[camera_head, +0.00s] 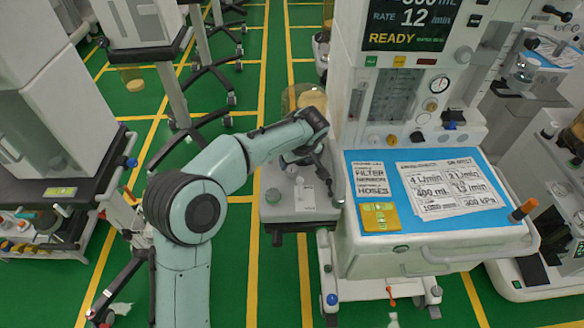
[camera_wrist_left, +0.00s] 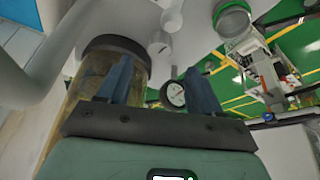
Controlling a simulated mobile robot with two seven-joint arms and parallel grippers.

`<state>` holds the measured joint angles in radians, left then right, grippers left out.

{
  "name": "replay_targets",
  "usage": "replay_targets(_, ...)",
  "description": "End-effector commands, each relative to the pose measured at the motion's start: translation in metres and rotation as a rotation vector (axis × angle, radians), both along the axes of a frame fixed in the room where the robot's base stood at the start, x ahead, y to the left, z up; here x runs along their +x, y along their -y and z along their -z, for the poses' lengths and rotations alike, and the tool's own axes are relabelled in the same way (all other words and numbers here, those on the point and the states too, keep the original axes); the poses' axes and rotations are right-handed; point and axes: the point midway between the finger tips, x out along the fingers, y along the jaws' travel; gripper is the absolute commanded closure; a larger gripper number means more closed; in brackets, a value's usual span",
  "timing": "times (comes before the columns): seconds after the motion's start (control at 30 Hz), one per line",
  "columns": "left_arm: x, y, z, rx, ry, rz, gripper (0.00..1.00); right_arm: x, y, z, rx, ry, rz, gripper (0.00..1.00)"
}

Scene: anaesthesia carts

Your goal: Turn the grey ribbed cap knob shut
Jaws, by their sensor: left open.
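My left gripper (camera_head: 318,172) is over the grey side shelf (camera_head: 290,213) of the anaesthesia cart in the head view. In the left wrist view, its two blue fingers (camera_wrist_left: 160,82) stand apart with nothing held between them. A small pale grey cylindrical cap (camera_wrist_left: 158,46) shows beyond the gap; it may be the cap knob, but I cannot make out ribs. My right gripper is not in view.
A clear canister with a dark rim (camera_wrist_left: 88,82) stands close beside the left finger. The cart's blue worktop (camera_head: 405,225) carries printed sheets and a yellow pad. Other carts stand left and right. Green floor with yellow lines lies open between them.

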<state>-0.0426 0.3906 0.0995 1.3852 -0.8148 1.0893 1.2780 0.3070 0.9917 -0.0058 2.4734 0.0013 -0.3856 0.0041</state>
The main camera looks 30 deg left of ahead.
Motion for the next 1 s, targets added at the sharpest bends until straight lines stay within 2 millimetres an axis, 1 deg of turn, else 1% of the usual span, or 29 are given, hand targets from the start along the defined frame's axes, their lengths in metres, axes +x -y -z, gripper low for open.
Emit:
replay_targets(0.03,0.002,-0.004,0.012,0.000,-0.005,-0.001,0.35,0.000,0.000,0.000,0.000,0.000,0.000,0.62)
replay_targets(0.1,0.006,-0.008,0.026,0.000,-0.005,-0.001,0.35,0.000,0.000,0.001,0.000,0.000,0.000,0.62)
replay_targets(0.3,0.014,-0.017,0.054,-0.001,-0.003,-0.002,0.35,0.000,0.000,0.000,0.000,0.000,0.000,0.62)
replay_targets(0.5,0.018,-0.020,0.066,-0.001,0.000,0.000,0.35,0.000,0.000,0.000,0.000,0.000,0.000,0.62)
replay_targets(0.77,0.018,-0.021,0.067,-0.001,0.000,0.000,0.35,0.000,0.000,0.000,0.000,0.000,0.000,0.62)
replay_targets(0.8,0.018,-0.021,0.067,-0.001,0.000,0.000,0.42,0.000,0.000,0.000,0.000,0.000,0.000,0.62)
replay_targets(0.87,0.018,-0.021,0.067,-0.001,0.000,0.000,0.61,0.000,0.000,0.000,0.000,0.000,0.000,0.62)
replay_targets(0.9,0.018,-0.021,0.067,-0.001,0.000,0.000,0.74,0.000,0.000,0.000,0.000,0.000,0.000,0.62)
replay_targets(0.93,0.018,-0.021,0.067,-0.001,0.000,0.000,0.84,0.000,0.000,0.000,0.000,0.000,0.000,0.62)
replay_targets(0.97,0.018,-0.021,0.066,-0.001,0.000,0.000,0.91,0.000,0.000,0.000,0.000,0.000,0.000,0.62)
replay_targets(1.0,0.018,-0.021,0.066,-0.001,0.000,0.000,0.91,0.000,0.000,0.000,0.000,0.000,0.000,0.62)
